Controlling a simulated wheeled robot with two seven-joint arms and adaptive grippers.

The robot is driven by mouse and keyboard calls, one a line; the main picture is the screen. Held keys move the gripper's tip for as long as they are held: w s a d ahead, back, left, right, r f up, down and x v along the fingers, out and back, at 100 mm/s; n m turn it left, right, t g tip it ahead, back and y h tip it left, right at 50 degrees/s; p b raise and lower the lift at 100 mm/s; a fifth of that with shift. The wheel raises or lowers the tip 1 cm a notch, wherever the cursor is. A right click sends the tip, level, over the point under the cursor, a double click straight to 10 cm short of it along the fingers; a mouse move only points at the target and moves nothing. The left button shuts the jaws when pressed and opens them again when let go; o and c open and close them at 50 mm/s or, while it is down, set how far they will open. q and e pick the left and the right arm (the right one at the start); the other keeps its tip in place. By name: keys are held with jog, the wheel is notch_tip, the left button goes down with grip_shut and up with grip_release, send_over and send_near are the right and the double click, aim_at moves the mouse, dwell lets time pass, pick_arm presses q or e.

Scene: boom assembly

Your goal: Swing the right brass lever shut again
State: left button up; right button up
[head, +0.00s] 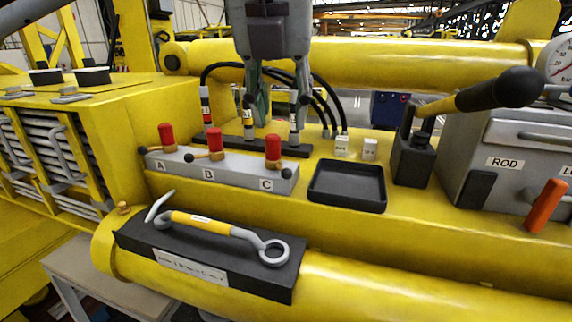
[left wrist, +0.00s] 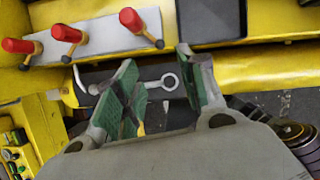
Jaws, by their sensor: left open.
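The right brass lever (head: 282,170) is on the valve marked C, under a red cap (head: 273,148), on a grey block (head: 232,178). Its black ball end points right and toward the front, while the levers of A and B (head: 190,156) point left. In the left wrist view the right lever (left wrist: 148,35) shows its ball just beyond the fingertips. My left gripper (head: 280,108) comes down from the top in the head view, above the block; its green-padded fingers (left wrist: 158,62) are apart with nothing between them. It appears clear of the lever. My right gripper is not in view.
Black hoses (head: 325,95) rise behind the block. A black tray (head: 347,187) lies right of it, beside a black-knobbed lever (head: 490,92). A yellow-handled tool (head: 205,223) rests on a dark holder (head: 275,278) in front. A yellow cylinder (head: 400,65) runs behind.

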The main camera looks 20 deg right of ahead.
aim_at(286, 169)
pick_arm(q)
jog(key=p+x, duration=0.2)
jog(key=x, duration=1.2)
jog(key=shift+a, duration=0.1)
